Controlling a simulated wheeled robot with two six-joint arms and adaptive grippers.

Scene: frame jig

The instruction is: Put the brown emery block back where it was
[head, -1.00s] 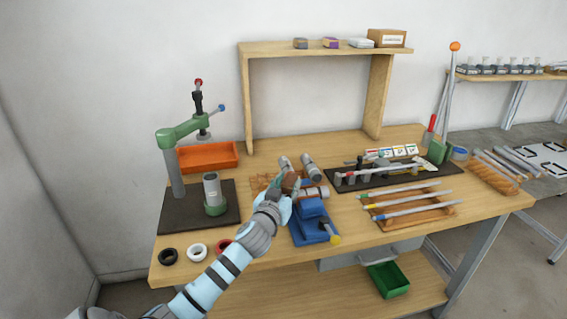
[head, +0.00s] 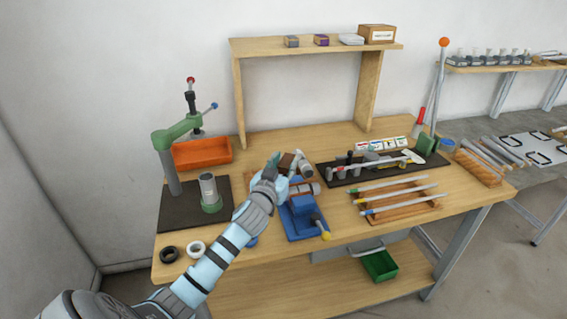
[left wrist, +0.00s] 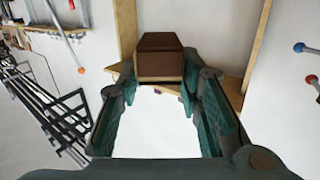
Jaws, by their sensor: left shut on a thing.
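The brown emery block (head: 287,161) is held by my left gripper (head: 274,168) above the middle of the bench, behind the blue vise (head: 303,208). In the left wrist view the block (left wrist: 159,58) sits between the two green-padded fingers of the left gripper (left wrist: 158,88), which are shut on it. Its far side is hidden. The upper shelf (head: 260,47) carries a dark grey-brown block (head: 291,41), a purple block (head: 321,40), a whitish block (head: 351,39) and a cardboard box (head: 377,34). My right gripper is not in view.
Metal cylinders (head: 304,160) lie near the held block. A green press (head: 178,132) and an orange bin (head: 202,153) stand left. A dark tool rack (head: 345,178) and a wooden rod tray (head: 400,208) are right. The space under the upper shelf looks clear.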

